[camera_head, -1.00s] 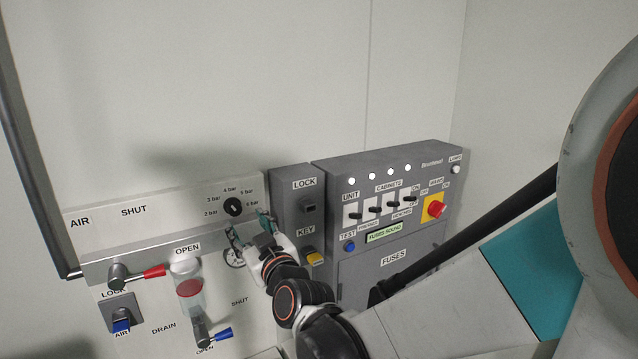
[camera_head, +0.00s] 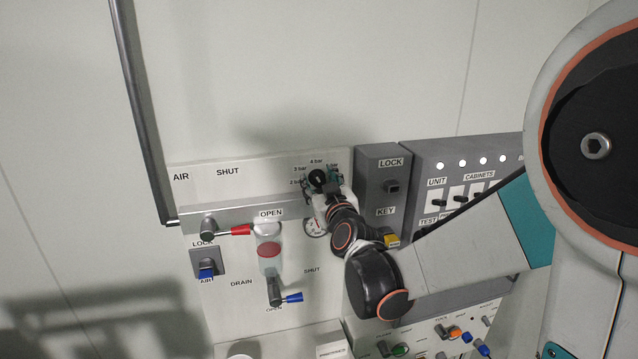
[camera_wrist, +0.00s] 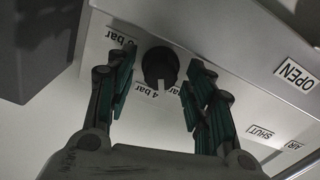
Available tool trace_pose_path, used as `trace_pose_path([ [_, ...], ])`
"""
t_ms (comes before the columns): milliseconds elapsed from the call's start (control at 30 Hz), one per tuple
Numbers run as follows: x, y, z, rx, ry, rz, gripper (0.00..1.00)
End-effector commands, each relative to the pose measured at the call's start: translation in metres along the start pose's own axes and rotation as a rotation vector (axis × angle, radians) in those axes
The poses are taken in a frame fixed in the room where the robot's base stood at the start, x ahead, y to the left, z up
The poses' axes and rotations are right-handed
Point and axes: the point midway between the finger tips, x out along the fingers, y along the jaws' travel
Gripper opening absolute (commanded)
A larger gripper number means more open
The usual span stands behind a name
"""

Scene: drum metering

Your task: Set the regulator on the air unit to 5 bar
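The regulator knob (camera_wrist: 158,65) is round and black on the front of the grey air unit (camera_head: 200,219). In the head view the knob (camera_head: 318,178) is partly behind my gripper. In the wrist view its white pointer mark is close to the 4 bar label (camera_wrist: 149,91). My gripper (camera_wrist: 157,83) is open, with one finger on each side of the knob and a visible gap on both sides. My gripper also shows in the head view (camera_head: 322,186). Some bar labels are partly covered by my fingers.
A red-handled lever (camera_head: 233,230) and a blue-handled drain lever (camera_head: 288,298) are left of and below my gripper. A round gauge (camera_head: 314,227) sits just below it.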

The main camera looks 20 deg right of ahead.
Motion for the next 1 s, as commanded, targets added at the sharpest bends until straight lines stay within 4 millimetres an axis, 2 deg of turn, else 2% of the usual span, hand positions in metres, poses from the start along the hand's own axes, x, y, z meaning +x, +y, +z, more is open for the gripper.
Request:
trace_pose_path([
  [33, 0.0, 0.0, 0.0, 0.0, 0.0, 0.0, 0.35],
  [167, 0.0, 0.0, 0.0, 0.0, 0.0, 0.0, 0.06],
  [567, 0.0001, 0.0002, 0.0004, 0.048, 0.0, 0.001, 0.05],
  [1000, 0.0, 0.0012, 0.0009, 0.335, 0.0, 0.002, 0.05],
])
